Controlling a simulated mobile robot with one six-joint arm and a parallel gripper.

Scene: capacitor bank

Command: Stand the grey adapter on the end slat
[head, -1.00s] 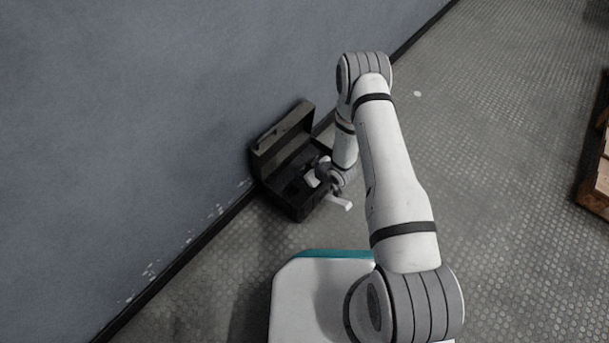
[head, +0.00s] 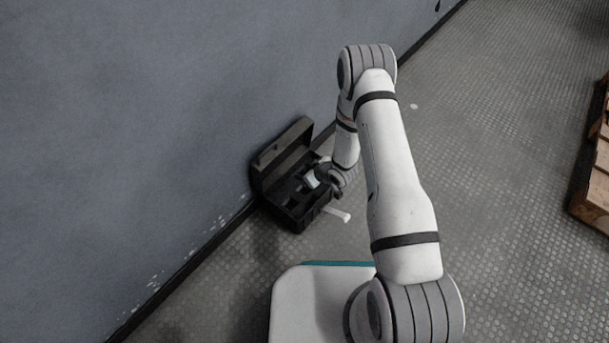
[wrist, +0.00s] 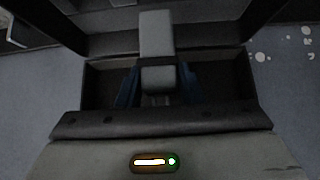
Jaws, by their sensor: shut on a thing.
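In the wrist view the grey adapter (wrist: 157,38) is an upright-looking grey block with a dark band around it. My gripper (wrist: 158,88) is shut on it, with a dark blue finger on each side. The open black case (wrist: 215,80) lies behind and around it in that view. In the head view my gripper (head: 318,180) is small, over the open case (head: 290,212), and partly hidden by my wrist. I cannot tell there how far the adapter is above the case. A wooden pallet with slats (head: 599,185) is cut off at the right edge; I cannot tell which slat is the end one.
The case stands against the blue-grey wall (head: 140,120), lid raised on the wall side. A white elongated piece (head: 338,214) shows beside the case's right side. The patterned floor (head: 490,170) between my arm and the pallet is clear, apart from a small white speck (head: 413,106).

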